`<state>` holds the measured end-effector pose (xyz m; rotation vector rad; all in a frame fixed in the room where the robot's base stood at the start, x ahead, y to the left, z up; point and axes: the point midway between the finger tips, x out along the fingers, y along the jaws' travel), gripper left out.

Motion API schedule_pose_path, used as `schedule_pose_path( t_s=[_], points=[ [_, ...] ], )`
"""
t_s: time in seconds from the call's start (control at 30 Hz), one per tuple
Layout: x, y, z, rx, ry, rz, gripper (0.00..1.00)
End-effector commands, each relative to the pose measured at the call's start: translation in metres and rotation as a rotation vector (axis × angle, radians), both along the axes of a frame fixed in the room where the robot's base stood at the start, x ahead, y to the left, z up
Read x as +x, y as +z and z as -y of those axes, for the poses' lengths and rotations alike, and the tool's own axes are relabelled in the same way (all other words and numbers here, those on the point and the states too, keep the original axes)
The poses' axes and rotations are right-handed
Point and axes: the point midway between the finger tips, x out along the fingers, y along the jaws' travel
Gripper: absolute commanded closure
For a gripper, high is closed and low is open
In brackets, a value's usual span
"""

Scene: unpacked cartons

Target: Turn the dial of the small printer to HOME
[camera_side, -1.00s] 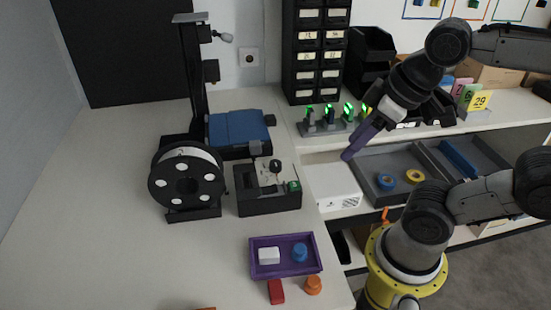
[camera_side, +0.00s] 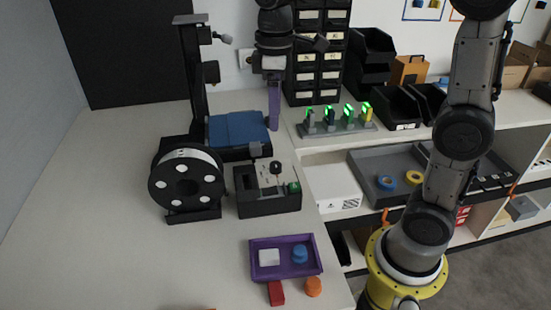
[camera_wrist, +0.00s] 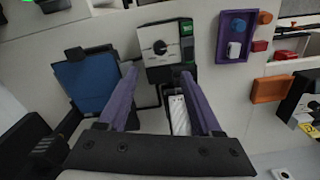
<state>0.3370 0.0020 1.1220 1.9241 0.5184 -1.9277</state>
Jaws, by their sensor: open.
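The small printer has a dark frame and a blue bed (camera_side: 239,130); the bed also shows in the wrist view (camera_wrist: 90,80). Its control box (camera_side: 268,204) stands in front of the bed, with a black dial (camera_side: 276,167) on a pale panel. In the wrist view the round dial (camera_wrist: 160,47) has a pale pointer mark; the panel lettering is too small to read. My gripper (camera_wrist: 158,73) is open and empty, its two purple fingers pointing toward the box. In the side view my gripper (camera_side: 274,128) hangs above and behind the dial, apart from it.
A green part (camera_side: 293,187) sits on the box beside the dial. A black spool (camera_side: 187,182) stands left of it. A purple tray (camera_side: 258,276) with a white and a blue piece lies in front. Lit green units (camera_side: 338,127) stand on the right. The left of the table is clear.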

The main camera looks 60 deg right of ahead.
Motion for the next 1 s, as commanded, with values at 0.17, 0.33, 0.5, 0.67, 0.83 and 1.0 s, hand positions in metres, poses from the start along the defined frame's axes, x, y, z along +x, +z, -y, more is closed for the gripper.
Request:
schedule_pose_path(
  t_s=[0.17,0.33,0.5,0.67,0.83,1.0],
  points=[
    [-0.002,-0.029,0.0,0.0,-0.001,-0.004,0.34],
    [-0.002,-0.063,0.0,0.0,-0.001,-0.004,0.34],
    [-0.002,-0.094,0.0,0.0,-0.001,-0.004,0.34],
    [-0.001,-0.116,0.0,0.0,-0.001,-0.001,0.34],
    [-0.001,-0.128,0.0,0.0,-0.001,0.0,0.34],
    [-0.001,-0.13,0.0,0.0,-0.001,0.002,0.34]
  ],
)
